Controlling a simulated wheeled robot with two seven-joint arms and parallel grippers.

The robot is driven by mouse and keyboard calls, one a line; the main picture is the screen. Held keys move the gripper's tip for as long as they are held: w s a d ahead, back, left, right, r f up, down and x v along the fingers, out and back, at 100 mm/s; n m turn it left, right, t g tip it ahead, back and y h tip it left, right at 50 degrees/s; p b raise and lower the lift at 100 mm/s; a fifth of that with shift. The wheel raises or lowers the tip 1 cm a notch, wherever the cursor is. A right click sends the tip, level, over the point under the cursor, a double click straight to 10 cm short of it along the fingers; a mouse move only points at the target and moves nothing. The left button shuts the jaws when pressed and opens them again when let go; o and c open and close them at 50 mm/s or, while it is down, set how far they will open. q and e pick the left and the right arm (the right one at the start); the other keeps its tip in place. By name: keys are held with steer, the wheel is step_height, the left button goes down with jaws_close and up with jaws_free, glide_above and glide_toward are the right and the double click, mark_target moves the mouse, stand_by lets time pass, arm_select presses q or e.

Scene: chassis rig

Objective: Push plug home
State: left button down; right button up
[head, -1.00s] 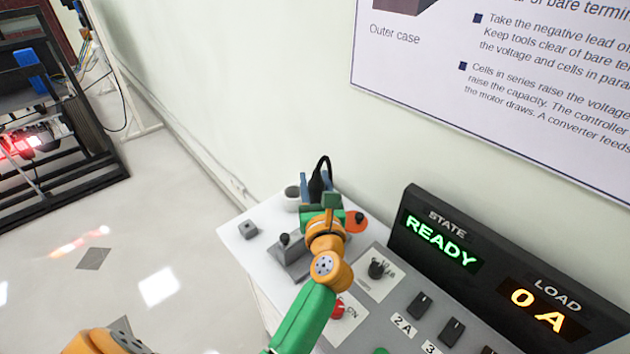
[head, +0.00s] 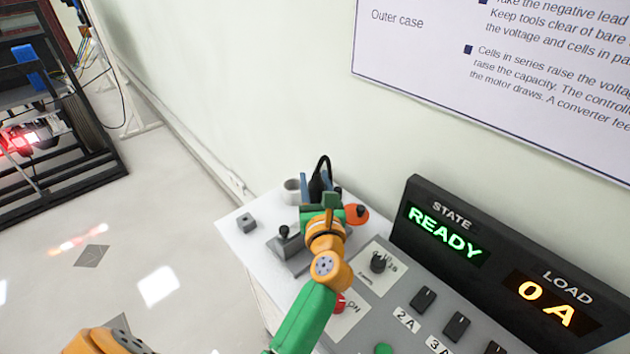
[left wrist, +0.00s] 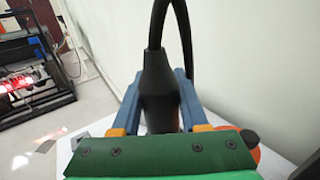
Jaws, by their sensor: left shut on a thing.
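The black plug (head: 317,186), with a black cable looping up from its top, is between the blue fingers of my left gripper (head: 318,188). In the left wrist view the plug (left wrist: 158,88) stands upright between the two fingers (left wrist: 158,105), which are shut on it. The gripper is above the back of the white bench top (head: 236,236). The plug's lower end and whatever is under it are hidden by the green gripper body, so I cannot tell how deep it sits. My right gripper is not in view.
A grey block with a black-knobbed lever (head: 284,240), a small grey block (head: 246,222), a white cup (head: 292,189) and an orange disc (head: 357,214) surround the gripper. The console display (head: 440,238) reads READY and 0 A. The wall is close behind.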

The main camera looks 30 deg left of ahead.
arm_select(q)
steer(key=shift+f+b, duration=0.55)
steer(key=shift+f, duration=0.15)
steer(key=shift+c, duration=1.8)
jaws_free()
steer(key=shift+d, duration=0.1)
